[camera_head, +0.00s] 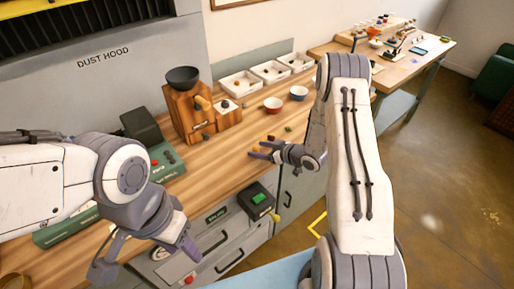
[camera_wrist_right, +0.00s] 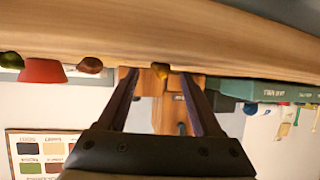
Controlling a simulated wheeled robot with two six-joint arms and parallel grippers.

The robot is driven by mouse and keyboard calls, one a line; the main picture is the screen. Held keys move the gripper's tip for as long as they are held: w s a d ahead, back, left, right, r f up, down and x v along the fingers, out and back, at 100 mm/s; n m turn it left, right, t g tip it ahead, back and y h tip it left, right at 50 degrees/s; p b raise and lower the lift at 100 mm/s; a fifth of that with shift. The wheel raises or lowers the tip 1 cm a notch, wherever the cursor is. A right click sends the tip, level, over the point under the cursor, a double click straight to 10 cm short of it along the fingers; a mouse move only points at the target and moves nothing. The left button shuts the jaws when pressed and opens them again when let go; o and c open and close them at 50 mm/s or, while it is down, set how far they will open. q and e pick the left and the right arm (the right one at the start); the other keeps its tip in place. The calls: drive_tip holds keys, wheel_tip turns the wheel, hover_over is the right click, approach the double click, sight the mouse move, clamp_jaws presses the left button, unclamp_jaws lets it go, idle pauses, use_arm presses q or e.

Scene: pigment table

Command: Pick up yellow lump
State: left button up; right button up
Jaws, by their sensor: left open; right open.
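A small yellow lump (camera_head: 256,149) lies on the wooden table near its front edge. In the right wrist view, which looks upside down, the yellow lump (camera_wrist_right: 160,70) shows between and just beyond my fingertips. My right gripper (camera_head: 262,150) is open and low over the table, with its purple fingertips close to the lump. I cannot tell whether they touch it. The right wrist view shows both fingers (camera_wrist_right: 158,80) spread with nothing held. My left gripper (camera_head: 145,262) is open and empty in front of the table at lower left.
A wooden grinder (camera_head: 188,112), a green scale (camera_head: 165,160) and white trays (camera_head: 240,83) are on the table.

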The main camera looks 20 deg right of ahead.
drive_tip(key=shift+w, duration=0.1)
drive_tip(key=shift+c, duration=0.3)
clamp_jaws()
drive_tip(key=shift+r, duration=0.1)
